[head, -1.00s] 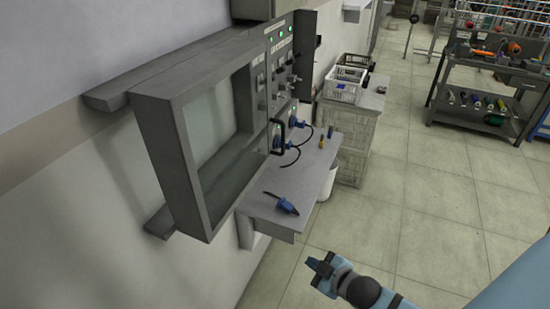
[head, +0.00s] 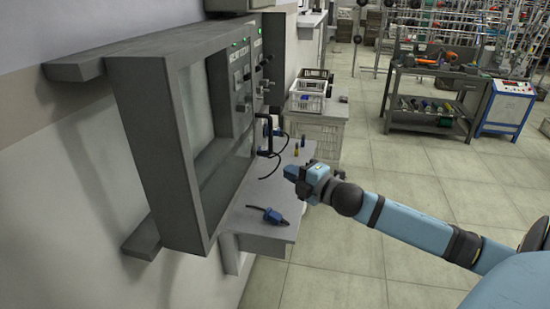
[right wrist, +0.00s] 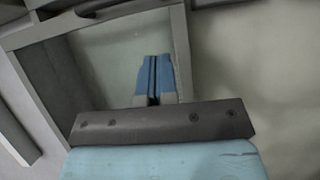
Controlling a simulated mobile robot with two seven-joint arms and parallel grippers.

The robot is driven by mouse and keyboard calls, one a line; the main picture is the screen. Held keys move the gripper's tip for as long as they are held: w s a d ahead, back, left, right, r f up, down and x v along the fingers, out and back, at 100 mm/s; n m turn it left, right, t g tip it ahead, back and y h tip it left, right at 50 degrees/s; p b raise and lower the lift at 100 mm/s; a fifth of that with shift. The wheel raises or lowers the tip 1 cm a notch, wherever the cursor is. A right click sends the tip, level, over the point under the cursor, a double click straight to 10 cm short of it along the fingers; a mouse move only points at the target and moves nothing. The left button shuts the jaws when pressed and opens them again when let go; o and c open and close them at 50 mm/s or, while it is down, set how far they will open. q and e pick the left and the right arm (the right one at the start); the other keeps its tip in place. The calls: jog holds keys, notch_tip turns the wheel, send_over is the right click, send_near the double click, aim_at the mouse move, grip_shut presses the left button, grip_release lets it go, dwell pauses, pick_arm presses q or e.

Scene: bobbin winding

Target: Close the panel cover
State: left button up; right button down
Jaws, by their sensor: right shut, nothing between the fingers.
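The panel (head: 240,75) hangs on the wall, with switches and small green lights on its face. A large grey frame with a pale window, which looks like the panel cover (head: 170,150), stands at its left and juts toward me. I cannot tell exactly how far it is swung. A black handle (head: 267,140) shows by its right edge. My right gripper (head: 292,172) is shut and empty, to the right of the frame, apart from it in the picture. In the right wrist view its blue fingers (right wrist: 154,62) overlap the pale window framed in grey. My left gripper is out of view.
A grey shelf (head: 255,232) below the panel holds a blue-handled tool (head: 268,215) and small items. White baskets (head: 308,97) stand on a cabinet behind. A tool rack (head: 430,98) is at the back right. The tiled floor between is clear.

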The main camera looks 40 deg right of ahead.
pick_arm(q)
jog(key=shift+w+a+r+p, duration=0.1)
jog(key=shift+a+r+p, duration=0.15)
jog(key=shift+p, duration=0.2)
pick_arm(e)
jog(key=w+d, duration=0.1)
jog(key=w, duration=0.7)
jog(key=shift+w+d+f, duration=0.15)
jog(key=shift+w+d, duration=0.05)
jog(key=shift+w, duration=0.1)
